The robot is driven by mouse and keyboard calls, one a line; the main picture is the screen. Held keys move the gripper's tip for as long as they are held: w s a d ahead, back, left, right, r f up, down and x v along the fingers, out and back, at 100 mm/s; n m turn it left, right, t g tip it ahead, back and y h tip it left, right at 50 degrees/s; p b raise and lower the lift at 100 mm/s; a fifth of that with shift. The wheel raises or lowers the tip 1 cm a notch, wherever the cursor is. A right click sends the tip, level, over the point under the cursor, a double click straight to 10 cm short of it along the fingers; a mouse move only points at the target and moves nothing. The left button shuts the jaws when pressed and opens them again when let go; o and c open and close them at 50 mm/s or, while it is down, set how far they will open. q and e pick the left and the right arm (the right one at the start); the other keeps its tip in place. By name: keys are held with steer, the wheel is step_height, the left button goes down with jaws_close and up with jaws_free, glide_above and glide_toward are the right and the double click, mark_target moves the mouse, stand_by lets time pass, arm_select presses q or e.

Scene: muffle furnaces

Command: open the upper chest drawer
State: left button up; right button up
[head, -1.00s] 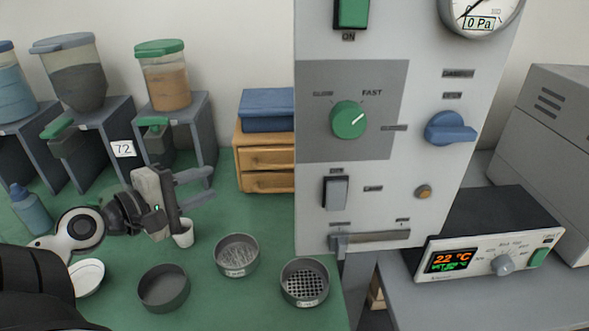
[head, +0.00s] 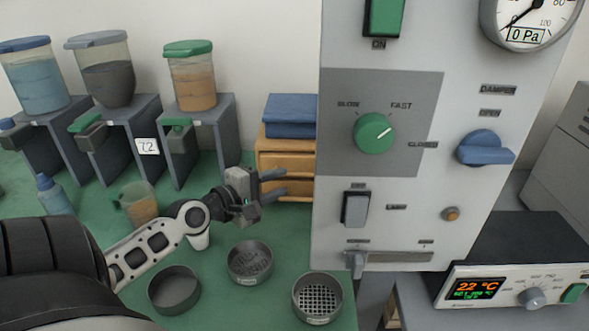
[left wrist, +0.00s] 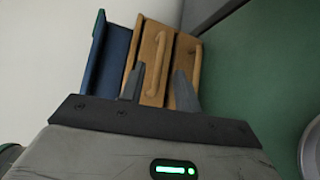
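A small wooden chest (head: 268,150) with two drawers stands at the back of the green table, left of the tall control panel. Its upper drawer (head: 290,162) looks closed. In the left wrist view the upper drawer's bar handle (left wrist: 158,65) lies between the fingers, and the lower drawer's handle is beside the right finger. My left gripper (head: 274,182) is open in front of the chest, pointing at it. In the left wrist view its fingers (left wrist: 158,84) are spread. I cannot tell whether they touch the handle. My right gripper is not in view.
A blue box (head: 291,115) lies on the chest. The grey control panel (head: 385,215) closely borders the chest's right side. Round sieves (head: 250,263) and a pan (head: 174,290) stand in front. Hoppers on grey stands (head: 195,105) are at left.

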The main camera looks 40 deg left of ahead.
mark_target(297, 176)
arm_select(q)
steer(key=shift+w+d+f, duration=0.1)
steer(key=shift+w+f, duration=0.05)
steer(key=shift+w, duration=0.75)
steer(key=shift+w+d+f, duration=0.1)
steer(key=shift+w+f, duration=0.05)
steer(key=shift+w, duration=0.8)
steer(key=shift+w+d+f, duration=0.1)
steer(key=shift+w+f, duration=0.05)
steer(key=shift+w, duration=0.75)
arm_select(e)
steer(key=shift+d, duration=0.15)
arm_select(q)
steer(key=shift+c, duration=0.3)
